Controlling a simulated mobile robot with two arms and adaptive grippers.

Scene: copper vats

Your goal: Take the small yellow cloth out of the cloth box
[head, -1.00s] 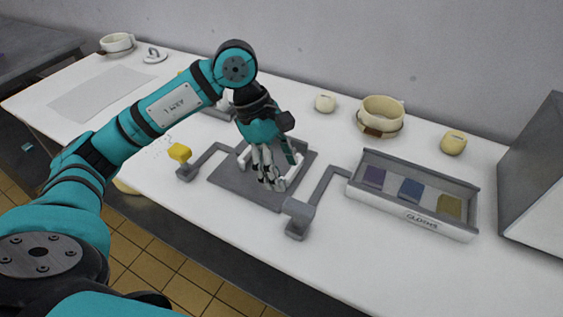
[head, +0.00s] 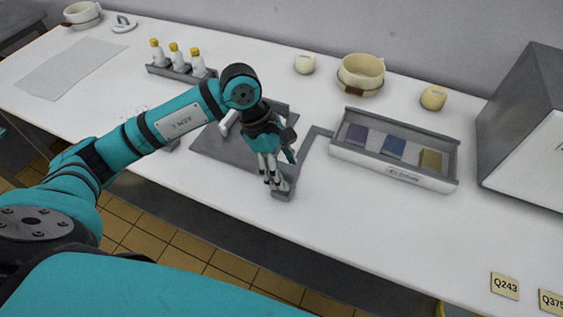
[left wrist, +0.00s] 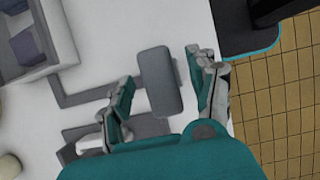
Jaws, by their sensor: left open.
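The cloth box (head: 385,174) is a grey tray labelled CLOTHS on the white table, right of my left gripper. The yellow cloth (head: 430,161) lies in its right part, beside a blue cloth (head: 393,147) and a purple cloth (head: 356,134). My left gripper (head: 275,182) is open at the grey end block of a bent bar. In the left wrist view the block (left wrist: 160,82) shows between the spread fingers; contact is unclear. The box's edge (left wrist: 45,72) is at upper left there; the yellow cloth is out of that view. My right gripper is not seen.
A grey plate (head: 215,150) lies under my arm. Behind stand a bottle rack (head: 180,73), a large cream cup (head: 360,75) and two small cream pots (head: 304,64) (head: 433,98). A grey cabinet (head: 525,125) stands right.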

